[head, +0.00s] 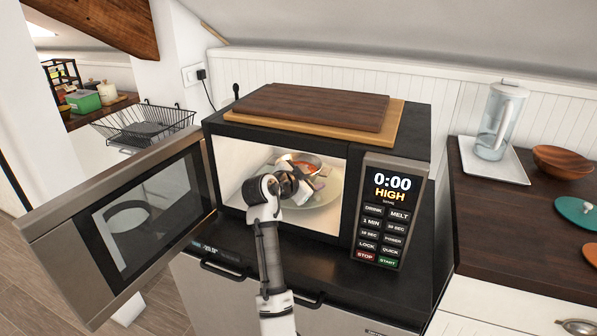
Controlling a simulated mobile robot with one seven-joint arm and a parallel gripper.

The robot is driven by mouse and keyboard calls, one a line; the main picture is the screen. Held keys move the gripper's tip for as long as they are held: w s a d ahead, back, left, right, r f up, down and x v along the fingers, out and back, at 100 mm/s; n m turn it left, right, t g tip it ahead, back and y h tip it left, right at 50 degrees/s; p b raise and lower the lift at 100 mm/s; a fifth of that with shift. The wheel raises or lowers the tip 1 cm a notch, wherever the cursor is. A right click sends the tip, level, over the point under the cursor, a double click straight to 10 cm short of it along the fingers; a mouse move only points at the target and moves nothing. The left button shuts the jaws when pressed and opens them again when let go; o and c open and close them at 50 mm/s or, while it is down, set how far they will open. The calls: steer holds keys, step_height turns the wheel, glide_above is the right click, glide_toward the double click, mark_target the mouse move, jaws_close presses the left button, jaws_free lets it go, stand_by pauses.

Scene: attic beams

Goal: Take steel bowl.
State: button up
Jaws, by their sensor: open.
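The steel bowl (288,157) sits inside the open microwave (232,178), toward the back, with something orange-red in it. Only its upper part shows, as my gripper hides the rest. Under or around it is a pale round plate (328,198). My gripper (312,180) reaches through the microwave's opening and is in front of the bowl. Its fingers are open, and I cannot tell whether they touch the bowl or are around its rim.
The microwave door (140,215) stands open to the left. Wooden boards (315,105) lie on top of the microwave. A wire basket (145,125) is at the left. A water jug (498,120) on a tray and a wooden bowl (565,160) stand on the right counter.

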mark_target(317, 175)
steer(key=x, duration=0.1)
steer(key=p+x, duration=0.1)
steer(key=shift+w+d+r, duration=0.15)
steer(key=shift+w+d, duration=0.1)
steer(key=shift+w, duration=0.05)
steer(key=shift+w+d+f, duration=0.15)
steer(key=shift+w+f, duration=0.15)
steer(key=shift+w, duration=0.1)
jaws_close()
